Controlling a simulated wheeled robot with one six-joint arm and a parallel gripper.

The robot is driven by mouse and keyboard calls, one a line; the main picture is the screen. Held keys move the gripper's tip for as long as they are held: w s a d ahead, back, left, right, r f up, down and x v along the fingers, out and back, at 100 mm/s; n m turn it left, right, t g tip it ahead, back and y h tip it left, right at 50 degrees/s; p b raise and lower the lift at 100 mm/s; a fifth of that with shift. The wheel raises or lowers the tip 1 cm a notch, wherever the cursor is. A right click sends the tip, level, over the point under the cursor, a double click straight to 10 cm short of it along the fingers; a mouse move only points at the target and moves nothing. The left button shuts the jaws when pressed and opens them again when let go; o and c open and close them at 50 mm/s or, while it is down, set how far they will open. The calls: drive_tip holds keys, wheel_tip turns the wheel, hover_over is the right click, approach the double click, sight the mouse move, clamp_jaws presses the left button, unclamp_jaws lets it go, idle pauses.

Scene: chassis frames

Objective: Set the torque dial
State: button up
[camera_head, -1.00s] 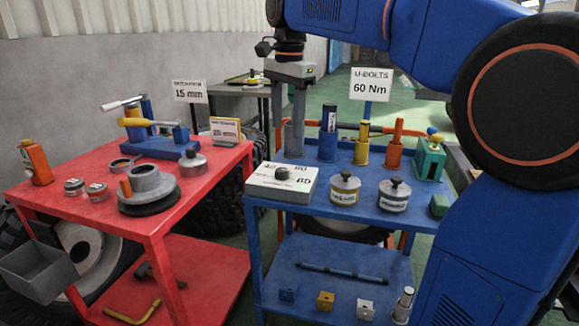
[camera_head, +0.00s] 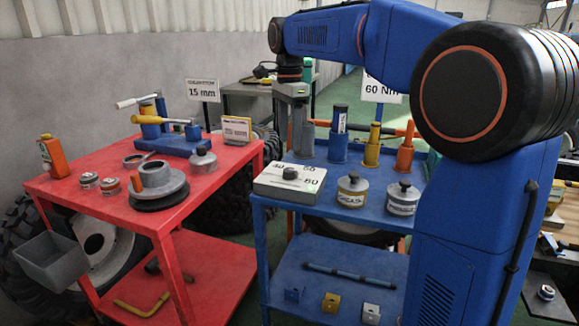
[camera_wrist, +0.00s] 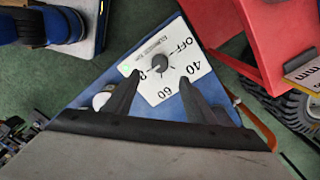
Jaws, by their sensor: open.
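The torque dial is a dark round knob (camera_head: 289,173) on a pale box (camera_head: 268,188) at the left front of the blue cart's top. In the wrist view the knob (camera_wrist: 160,64) sits on the white plate (camera_wrist: 150,42), with OFF, 40, 60 and a partly covered mark around it; its pointer is too small to read surely. My gripper (camera_wrist: 160,80) is open and empty, pointing down, its fingertips on either side of the knob's near side in the picture. In the head view my gripper (camera_head: 292,128) appears above and behind the box, apart from the knob.
Two lidded tins (camera_head: 352,190) stand right of the box. Upright blue, yellow and orange tools (camera_head: 373,147) stand behind. A sign reading 60 Nm (camera_head: 381,88) is partly hidden by my arm. The red cart (camera_head: 85,205) with flange and vise stands left.

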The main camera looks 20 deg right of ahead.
sight(289, 169)
wheel_tip(289, 169, down, 10)
drive_tip(key=shift+r, duration=0.25)
drive_tip(key=shift+c, duration=0.3)
drive_tip(key=c, duration=1)
